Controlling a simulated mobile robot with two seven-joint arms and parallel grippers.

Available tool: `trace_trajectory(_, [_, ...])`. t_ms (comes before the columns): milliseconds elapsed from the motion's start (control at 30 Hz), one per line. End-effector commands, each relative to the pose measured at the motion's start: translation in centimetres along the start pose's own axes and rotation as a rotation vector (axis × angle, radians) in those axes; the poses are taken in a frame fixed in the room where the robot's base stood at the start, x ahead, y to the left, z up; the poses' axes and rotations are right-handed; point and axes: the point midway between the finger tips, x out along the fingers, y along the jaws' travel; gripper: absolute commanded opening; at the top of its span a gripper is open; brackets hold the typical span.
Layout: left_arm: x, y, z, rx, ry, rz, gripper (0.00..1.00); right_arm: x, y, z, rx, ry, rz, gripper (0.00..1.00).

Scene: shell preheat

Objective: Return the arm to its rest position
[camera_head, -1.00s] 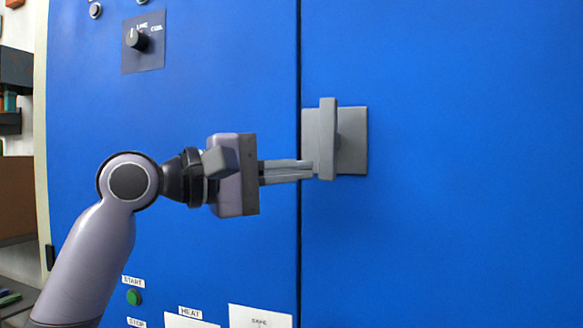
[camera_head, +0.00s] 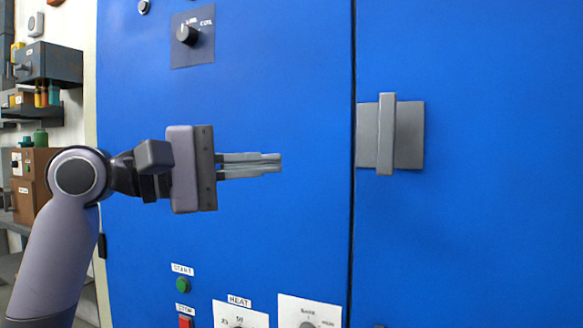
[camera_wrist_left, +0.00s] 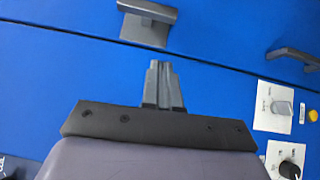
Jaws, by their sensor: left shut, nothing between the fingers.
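My left arm comes in from the left in the head view. My left gripper (camera_head: 279,162) is shut and empty in front of the blue cabinet (camera_head: 290,60). Its fingertips point right, apart from the grey door handle (camera_head: 387,134) and left of the vertical door seam. In the left wrist view the shut fingers (camera_wrist_left: 162,68) show above the dark palm plate, and the grey handle (camera_wrist_left: 147,22) is beyond their tips. My right gripper is in neither view.
A black knob (camera_head: 187,34) is at the upper left of the cabinet. The green start button (camera_head: 183,285), red stop button (camera_head: 185,322) and heat dial panel (camera_head: 240,314) are below the gripper. Shelves with boxes (camera_head: 48,65) stand at far left.

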Motion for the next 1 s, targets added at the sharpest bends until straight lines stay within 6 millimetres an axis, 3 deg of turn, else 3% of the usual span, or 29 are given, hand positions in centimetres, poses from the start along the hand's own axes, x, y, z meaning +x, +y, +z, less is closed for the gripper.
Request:
trace_trajectory(433, [-0.8, 0.0, 0.0, 0.0, 0.0, -0.001, 0.0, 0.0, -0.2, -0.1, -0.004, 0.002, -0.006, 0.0])
trace_trajectory(567, [-0.6, -0.9, -0.7, 0.004, 0.016, -0.001, 0.0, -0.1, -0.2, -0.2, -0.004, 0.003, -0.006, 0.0])
trace_trajectory(667, [-0.2, -3.2, -2.4, 0.017, 0.061, -0.006, 0.0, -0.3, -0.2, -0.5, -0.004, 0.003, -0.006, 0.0])
trace_trajectory(767, [0.2, -7.1, -4.8, 0.05, 0.133, -0.019, 0.0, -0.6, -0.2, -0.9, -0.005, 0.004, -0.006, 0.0])
trace_trajectory(1000, [-0.3, -18.4, -9.1, 0.182, 0.318, -0.113, 0.0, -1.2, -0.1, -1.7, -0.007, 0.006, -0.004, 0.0])
